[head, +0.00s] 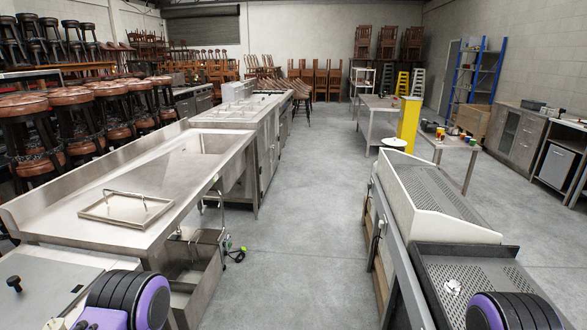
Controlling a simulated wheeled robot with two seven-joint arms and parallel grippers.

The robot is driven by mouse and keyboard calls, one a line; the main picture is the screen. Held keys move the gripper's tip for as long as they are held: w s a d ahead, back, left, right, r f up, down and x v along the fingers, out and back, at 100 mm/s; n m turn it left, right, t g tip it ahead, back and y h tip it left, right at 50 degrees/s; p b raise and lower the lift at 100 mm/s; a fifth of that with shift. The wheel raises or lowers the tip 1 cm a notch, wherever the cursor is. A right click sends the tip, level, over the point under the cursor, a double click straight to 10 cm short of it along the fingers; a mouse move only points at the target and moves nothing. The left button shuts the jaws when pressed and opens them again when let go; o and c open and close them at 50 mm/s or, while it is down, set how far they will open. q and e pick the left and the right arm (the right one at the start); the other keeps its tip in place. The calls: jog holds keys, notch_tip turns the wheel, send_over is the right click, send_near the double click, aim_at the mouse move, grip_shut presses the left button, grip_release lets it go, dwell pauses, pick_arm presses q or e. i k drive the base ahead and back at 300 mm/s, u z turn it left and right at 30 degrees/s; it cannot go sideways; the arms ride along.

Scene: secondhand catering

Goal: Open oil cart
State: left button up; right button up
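No thing is clearly marked as the oil cart. A deep, open-topped metal bin (197,265) stands low under the near end of the left steel counter, partly hidden by the counter and my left arm; it may be the oil cart, but I cannot tell. A flat square steel lid (127,208) with a raised handle lies on the counter above. Purple and black parts of my arms show at the bottom left and bottom right corners. Neither gripper's fingers are in view.
The left steel counter (150,170) runs away from me beside stacked stools (75,115). On the right stands a unit with perforated metal tops (440,185). Between them is a clear concrete aisle (290,225).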

aim_at(188, 310)
jog(key=i, duration=3.8)
jog(key=u, duration=0.7)
